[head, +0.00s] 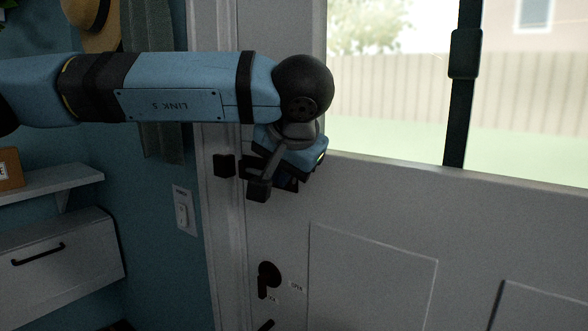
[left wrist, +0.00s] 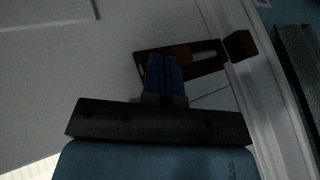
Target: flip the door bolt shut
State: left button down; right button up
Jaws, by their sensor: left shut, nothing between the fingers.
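The door bolt has a dark plate on the white door (head: 370,215); in the head view it is mostly hidden behind my left gripper (head: 290,182). The left wrist view shows the bolt plate (left wrist: 180,62) with a pale rod (left wrist: 205,56) in it. A dark catch block sits on the door frame beside the plate (head: 223,165), also seen in the left wrist view (left wrist: 240,45). My left gripper's blue fingers (left wrist: 165,75) are closed together and empty, in front of the plate's lower left part. Whether they touch it I cannot tell. My right gripper is out of view.
A dark turn lock (head: 268,276) sits lower on the door. A light switch (head: 184,210) is on the blue wall left of the frame. A shelf (head: 60,188) and a white cabinet (head: 60,265) stand at the left. A dark vertical bar crosses the window (head: 463,90).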

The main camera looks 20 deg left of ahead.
pick_arm(q)
jog(key=shift+d, duration=0.1)
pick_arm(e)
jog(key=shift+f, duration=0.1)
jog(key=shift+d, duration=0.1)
pick_arm(q)
jog(key=a, duration=0.1)
jog(key=w+a, duration=0.1)
jog(key=a, duration=0.1)
jog(key=w+a, duration=0.1)
jog(key=a, duration=0.1)
jog(key=shift+a+p, duration=0.2)
jog(key=shift+p, duration=0.2)
jog(key=shift+d, duration=0.1)
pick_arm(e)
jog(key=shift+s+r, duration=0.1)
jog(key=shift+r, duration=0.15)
pick_arm(q)
jog(key=shift+s+d, duration=0.15)
jog(key=shift+d, duration=0.15)
jog(key=s+d+r, duration=0.6)
jog(key=r, duration=0.2)
jog(key=shift+s+d, duration=0.15)
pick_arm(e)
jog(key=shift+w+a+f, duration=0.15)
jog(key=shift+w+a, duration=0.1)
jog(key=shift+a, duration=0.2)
